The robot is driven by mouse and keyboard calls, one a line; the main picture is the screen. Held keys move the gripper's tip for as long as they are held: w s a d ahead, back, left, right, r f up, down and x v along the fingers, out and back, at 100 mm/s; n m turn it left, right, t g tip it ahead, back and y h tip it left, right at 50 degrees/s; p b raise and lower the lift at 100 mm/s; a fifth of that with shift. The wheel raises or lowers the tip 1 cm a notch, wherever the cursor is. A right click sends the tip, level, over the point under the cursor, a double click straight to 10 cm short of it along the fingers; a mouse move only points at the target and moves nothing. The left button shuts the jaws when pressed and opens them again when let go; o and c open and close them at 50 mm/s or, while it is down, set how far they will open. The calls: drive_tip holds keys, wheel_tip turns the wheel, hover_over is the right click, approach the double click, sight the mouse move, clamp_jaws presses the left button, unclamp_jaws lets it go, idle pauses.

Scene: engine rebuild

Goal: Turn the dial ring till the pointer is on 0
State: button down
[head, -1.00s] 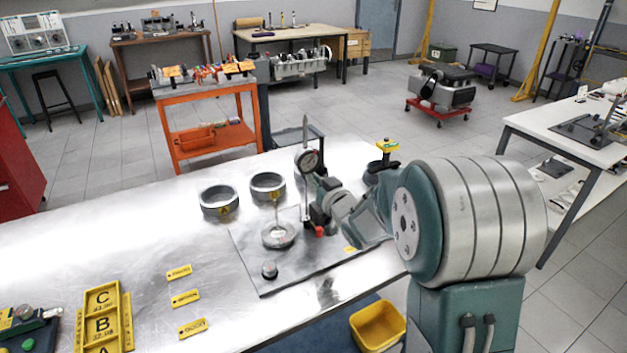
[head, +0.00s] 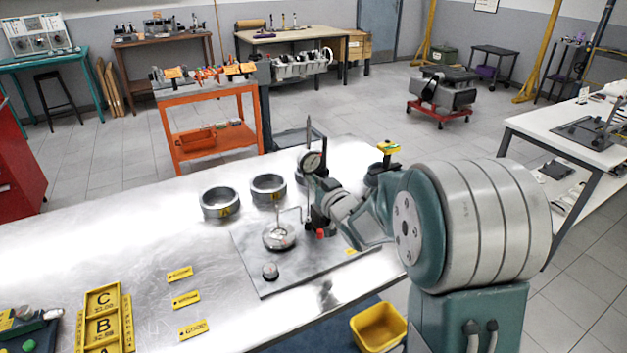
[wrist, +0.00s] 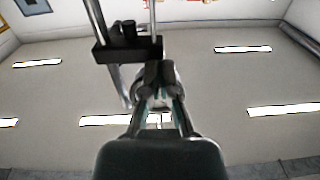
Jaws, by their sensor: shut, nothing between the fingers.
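The dial gauge (head: 313,161) has a round pale face and sits on an upright stand on the grey plate (head: 290,275). Its pointer and numbers are too small to read in the head view. My gripper (head: 314,181) is just below the dial and looks close to its rim; I cannot tell whether it touches. In the wrist view my gripper (wrist: 159,72) has its fingertips together with nothing between them, beside a black clamp block (wrist: 128,50) and a thin rod. The dial face is not visible there.
Yellow tags (head: 186,299) and a lettered yellow tray (head: 103,318) lie at left. The bench between is clear.

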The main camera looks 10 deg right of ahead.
drive_tip(key=v, duration=0.6)
drive_tip(key=shift+f, duration=0.4)
drive_tip(key=x, duration=0.6)
idle(0.6)
drive_tip(key=shift+r, duration=0.5)
idle(1.0)
drive_tip(key=shift+d+r, duration=0.1)
idle(0.4)
